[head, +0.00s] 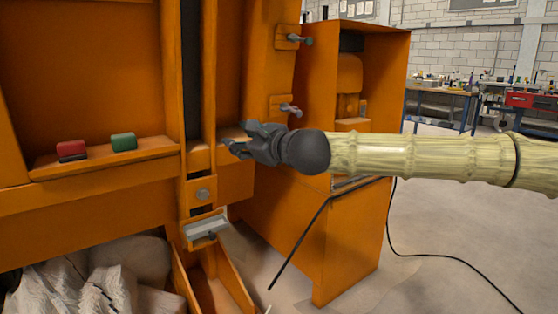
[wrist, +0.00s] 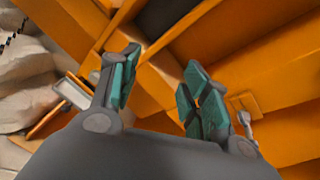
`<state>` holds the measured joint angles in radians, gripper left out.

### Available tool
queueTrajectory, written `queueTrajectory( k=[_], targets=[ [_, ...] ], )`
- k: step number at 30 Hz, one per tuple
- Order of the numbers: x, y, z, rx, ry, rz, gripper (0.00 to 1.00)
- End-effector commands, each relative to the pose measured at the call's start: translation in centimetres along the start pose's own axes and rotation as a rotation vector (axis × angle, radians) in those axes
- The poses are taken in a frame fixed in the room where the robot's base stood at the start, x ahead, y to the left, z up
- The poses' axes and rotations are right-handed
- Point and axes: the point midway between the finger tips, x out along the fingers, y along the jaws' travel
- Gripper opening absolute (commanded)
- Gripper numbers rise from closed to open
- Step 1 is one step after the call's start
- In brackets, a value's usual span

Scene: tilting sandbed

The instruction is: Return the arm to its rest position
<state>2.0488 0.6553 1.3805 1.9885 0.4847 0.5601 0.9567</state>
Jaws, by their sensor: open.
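My arm reaches in from the right in the head view, with my gripper (head: 240,142) close in front of the orange frame of the sandbed machine (head: 235,185). My gripper also shows in the wrist view (wrist: 160,90), its two green-padded fingers spread apart with nothing between them. Orange panels lie beyond the fingers. I cannot tell whether a finger touches the frame.
A red block (head: 71,150) and a green block (head: 123,142) sit on an orange ledge to the left. Metal knobs (head: 290,109) stick out near my gripper. An orange cabinet (head: 345,240) stands behind my arm. Black cables run down to the floor. Open floor lies at right.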

Motion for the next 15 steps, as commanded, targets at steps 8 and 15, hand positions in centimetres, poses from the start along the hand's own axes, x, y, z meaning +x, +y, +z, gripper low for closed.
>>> queueTrajectory(
  k=[8, 15],
  targets=[
    [2.0, 11.6, -11.3, -0.207, 0.136, 0.153, 0.46],
    [0.8, 21.4, -21.2, -0.396, 0.229, 0.31, 0.46]
  ],
)
